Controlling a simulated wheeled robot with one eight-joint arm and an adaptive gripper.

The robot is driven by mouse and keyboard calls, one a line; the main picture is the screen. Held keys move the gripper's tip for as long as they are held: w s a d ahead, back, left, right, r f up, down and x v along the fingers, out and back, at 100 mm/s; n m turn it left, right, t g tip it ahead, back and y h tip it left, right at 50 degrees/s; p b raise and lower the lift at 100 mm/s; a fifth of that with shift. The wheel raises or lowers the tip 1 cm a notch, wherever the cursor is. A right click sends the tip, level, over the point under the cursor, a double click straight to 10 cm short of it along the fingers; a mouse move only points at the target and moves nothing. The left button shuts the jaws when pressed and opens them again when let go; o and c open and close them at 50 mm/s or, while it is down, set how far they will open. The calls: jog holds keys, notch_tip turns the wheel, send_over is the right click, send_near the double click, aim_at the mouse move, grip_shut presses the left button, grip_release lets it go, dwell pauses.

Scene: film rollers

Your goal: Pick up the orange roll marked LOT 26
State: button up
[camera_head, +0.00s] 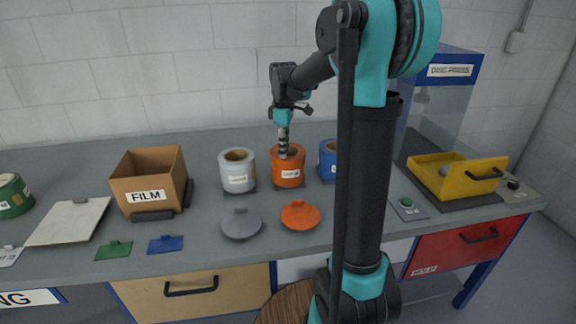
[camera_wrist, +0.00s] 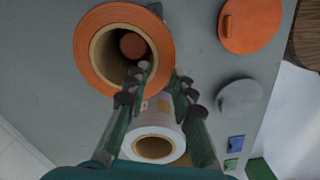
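The orange roll (camera_head: 287,175) stands upright on the table between a grey-white roll and a blue roll. Its white label is too small to read for certain. My gripper (camera_head: 283,150) points down at its top. In the wrist view my gripper (camera_wrist: 162,74) is open, with a gap between the fingers. One finger overlaps the core opening of the orange roll (camera_wrist: 88,62), and the other shows just outside its rim. The fingers appear to straddle the roll's wall; I cannot tell whether they touch it. A reddish disc shows inside the core.
The grey-white roll (camera_head: 238,178) stands close on the left, the blue roll (camera_head: 327,160) on the right. A grey lid (camera_head: 241,224) and an orange lid (camera_head: 300,215) lie in front. A FILM box (camera_head: 150,195) stands left, a yellow tray (camera_head: 440,178) right.

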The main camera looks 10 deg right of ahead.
send_over(285, 185)
jog(key=w, duration=0.1)
jog(key=shift+d+f, duration=0.1)
jog(key=shift+f, duration=3.9)
jog(key=shift+c, duration=0.2)
grip_shut()
